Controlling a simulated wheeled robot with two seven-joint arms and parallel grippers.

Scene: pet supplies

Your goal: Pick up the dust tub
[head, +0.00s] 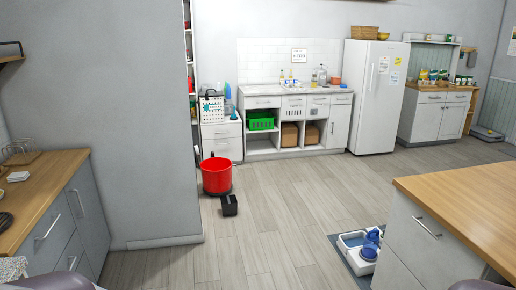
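I cannot tell for sure which thing is the dust tub. A red round tub (216,178) stands upright on the floor beside the end of the grey wall, with a dark base under it. A small black open box (229,206) stands on the floor just in front of it. Both are across the room from me. Neither of my grippers is in view; only small parts of my arms show at the bottom edge.
A wooden-topped island (470,195) fills the right foreground, with a tray of blue items (352,240) on the floor beside it. A wooden counter (40,195) is at left. Cabinets (338,125) and a white fridge (377,95) line the back. The middle floor is clear.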

